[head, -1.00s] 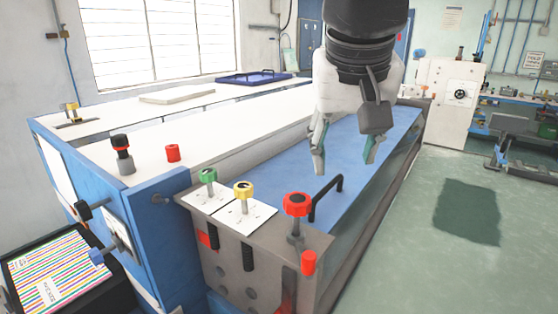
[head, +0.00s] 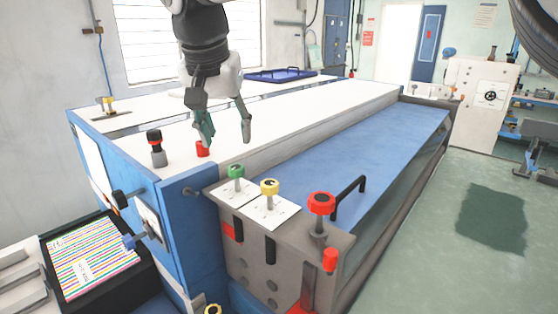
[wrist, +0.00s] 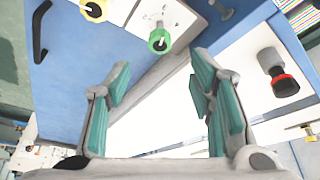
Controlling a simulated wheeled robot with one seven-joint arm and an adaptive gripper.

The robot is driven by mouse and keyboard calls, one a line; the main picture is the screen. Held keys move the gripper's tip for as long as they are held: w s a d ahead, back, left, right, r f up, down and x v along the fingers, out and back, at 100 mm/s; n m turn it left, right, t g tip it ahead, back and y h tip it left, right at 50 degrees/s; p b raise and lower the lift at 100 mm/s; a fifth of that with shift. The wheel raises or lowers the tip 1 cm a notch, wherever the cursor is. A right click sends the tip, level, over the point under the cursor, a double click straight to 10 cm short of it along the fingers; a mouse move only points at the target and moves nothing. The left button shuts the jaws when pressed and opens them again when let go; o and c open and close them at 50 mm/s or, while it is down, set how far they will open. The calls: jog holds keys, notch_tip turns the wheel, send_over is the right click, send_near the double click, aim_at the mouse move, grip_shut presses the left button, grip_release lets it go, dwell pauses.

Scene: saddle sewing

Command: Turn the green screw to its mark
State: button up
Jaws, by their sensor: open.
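The green screw (head: 236,172) stands upright on a white marked plate (head: 229,190) at the front end of the machine. In the wrist view the green screw (wrist: 159,40) lies beyond the fingertips, near the top centre. A yellow screw (head: 269,187) stands just right of it and also shows in the wrist view (wrist: 94,9). My gripper (head: 226,143) is open and empty, above and behind the green screw in the head view. Its two teal-padded fingers are spread in the wrist view (wrist: 160,68). The marks on the plate are too small to read.
A large red knob (head: 321,203) and a black handle (head: 349,196) stand to the right. A red cap (head: 202,149) and a black-and-red knob (head: 155,147) are on the white top at left. A blue tray (head: 280,75) lies further back.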

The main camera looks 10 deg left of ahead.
aim_at(236, 167)
jog(key=p+x, duration=0.1)
jog(key=x, duration=0.8)
jog(key=shift+f, duration=0.1)
jog(key=c, duration=1.2)
